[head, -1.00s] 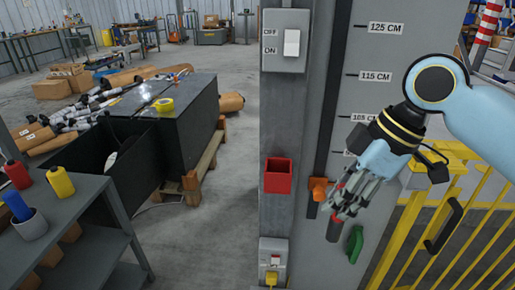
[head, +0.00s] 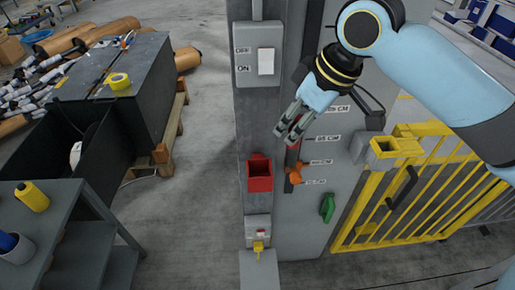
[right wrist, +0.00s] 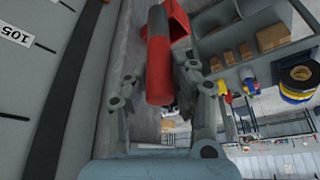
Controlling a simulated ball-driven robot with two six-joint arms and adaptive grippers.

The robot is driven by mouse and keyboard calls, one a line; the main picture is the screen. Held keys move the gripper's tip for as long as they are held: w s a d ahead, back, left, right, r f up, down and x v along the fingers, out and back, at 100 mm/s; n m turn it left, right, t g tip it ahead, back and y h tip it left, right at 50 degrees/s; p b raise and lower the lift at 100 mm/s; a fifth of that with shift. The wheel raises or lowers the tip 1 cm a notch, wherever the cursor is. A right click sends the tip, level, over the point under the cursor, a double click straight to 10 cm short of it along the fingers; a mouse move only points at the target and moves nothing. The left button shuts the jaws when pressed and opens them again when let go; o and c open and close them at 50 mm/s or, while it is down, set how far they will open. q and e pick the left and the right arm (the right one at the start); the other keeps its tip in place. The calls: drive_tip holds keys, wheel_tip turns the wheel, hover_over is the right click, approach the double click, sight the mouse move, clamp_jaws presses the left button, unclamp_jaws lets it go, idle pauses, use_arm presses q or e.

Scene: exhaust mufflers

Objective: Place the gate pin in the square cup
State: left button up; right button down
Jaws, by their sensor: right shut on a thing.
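The gate pin (right wrist: 160,80), a red cylinder with a dark band, lies between the fingers of my right gripper in the right wrist view. The square cup (head: 260,183) is red and open at the top, fixed to the grey post. The gripper is above the cup and a little to its right in the head view, apart from it. The cup also shows in the right wrist view (right wrist: 180,22), beyond the pin's far end. My left gripper is out of view.
An ON/OFF switch box (head: 256,54) is on the post above the cup. An orange slider (head: 295,174) and green handle (head: 327,208) are on the scale panel to the right. A yellow gate (head: 375,215) stands further right. A grey shelf (head: 60,215) is at left.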

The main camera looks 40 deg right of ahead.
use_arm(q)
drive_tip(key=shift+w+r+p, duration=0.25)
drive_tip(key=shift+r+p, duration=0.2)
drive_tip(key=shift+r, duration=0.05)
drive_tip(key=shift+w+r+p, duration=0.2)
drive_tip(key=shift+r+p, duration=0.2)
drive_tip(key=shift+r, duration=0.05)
use_arm(e)
drive_tip(key=w+a+f, duration=0.4)
drive_tip(key=w+f, duration=0.1)
drive_tip(key=f, duration=0.3)
drive_tip(key=shift+w, duration=0.2)
drive_tip(key=shift+f, duration=0.15)
drive_tip(key=c, duration=1.1)
unclamp_jaws()
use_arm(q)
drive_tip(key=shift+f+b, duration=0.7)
use_arm(e)
drive_tip(key=v, duration=1.2)
